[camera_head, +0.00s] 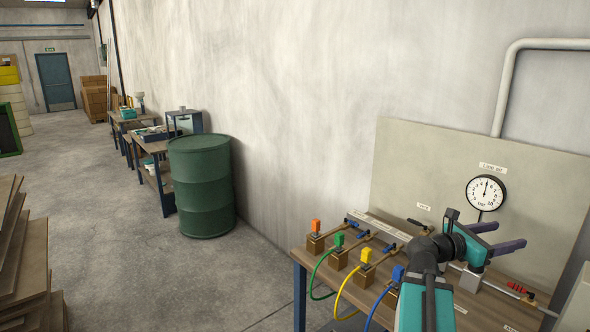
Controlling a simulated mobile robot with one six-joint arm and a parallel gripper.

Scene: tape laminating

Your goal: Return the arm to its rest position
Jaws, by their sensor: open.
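My arm rises from the bottom right over the workbench (480,315). My gripper (510,233) is at its end, pointing right, with two dark purple fingers spread apart. Nothing shows between the fingers. The gripper is in front of the pale back panel (409,170), just below the round gauge (486,193). My arm hides part of the bench top and part of the fittings behind it.
Orange (316,226), green (339,240), yellow (366,256) and blue (398,273) connectors line the bench's left side, some with looping hoses. A red fitting (517,287) is at right. A green drum (203,190) stands left of the bench. Open floor lies left.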

